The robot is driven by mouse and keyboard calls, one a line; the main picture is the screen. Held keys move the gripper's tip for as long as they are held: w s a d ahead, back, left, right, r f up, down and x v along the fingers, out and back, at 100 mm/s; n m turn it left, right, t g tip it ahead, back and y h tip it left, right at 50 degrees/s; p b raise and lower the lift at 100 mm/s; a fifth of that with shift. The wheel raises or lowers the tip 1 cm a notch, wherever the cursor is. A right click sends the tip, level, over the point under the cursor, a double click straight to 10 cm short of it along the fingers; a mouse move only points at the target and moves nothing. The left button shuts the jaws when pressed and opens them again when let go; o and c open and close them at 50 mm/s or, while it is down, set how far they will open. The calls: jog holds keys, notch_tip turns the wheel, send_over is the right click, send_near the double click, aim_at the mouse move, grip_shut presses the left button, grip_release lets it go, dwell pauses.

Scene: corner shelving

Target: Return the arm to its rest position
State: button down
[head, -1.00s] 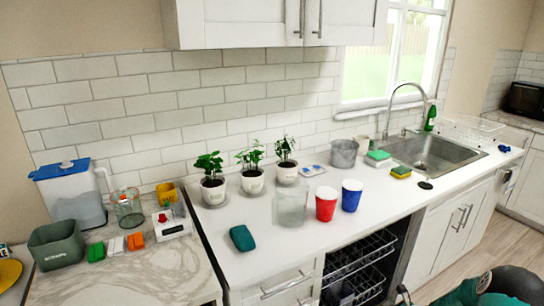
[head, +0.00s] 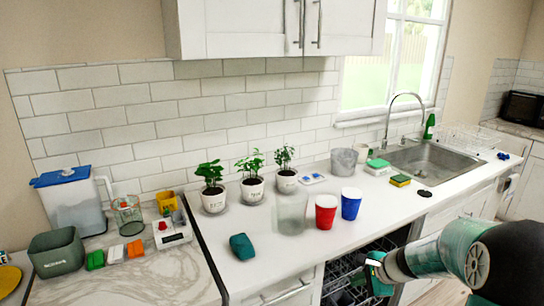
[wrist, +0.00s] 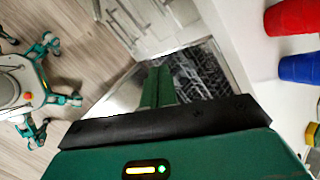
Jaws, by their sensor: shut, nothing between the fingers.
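My arm reaches in from the lower right of the head view. My gripper (head: 376,274) is low in front of the counter, by the open dishwasher (head: 345,272). In the wrist view its green fingers (wrist: 158,86) are together and hold nothing. They point toward the dishwasher's wire rack (wrist: 200,78), with no contact that I can make out. The arm hides part of the dishwasher and the cabinet fronts beside it in the head view.
A red cup (head: 326,211) and a blue cup (head: 351,203) stand on the white counter (head: 290,249) above the dishwasher. A clear container (head: 291,213) and a teal block (head: 242,246) are left of them. Open wood floor (wrist: 65,50) shows in the wrist view.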

jog(key=s+a+r+n, duration=0.5)
jog(key=s+r, duration=0.1)
jog(key=r, duration=0.2)
jog(key=s+a+r+n+h, duration=0.2)
jog(key=s+r+n, duration=0.3)
jog(key=s, duration=0.6)
jog(key=s+a+r+n+h, duration=0.1)
jog(key=s+r+n+h, duration=0.2)
jog(key=s, duration=0.8)
notch_tip(320, 180, up, 2)
jog(key=n, duration=0.4)
jog(key=shift+s+a+r, duration=0.15)
jog(key=shift+a, duration=0.25)
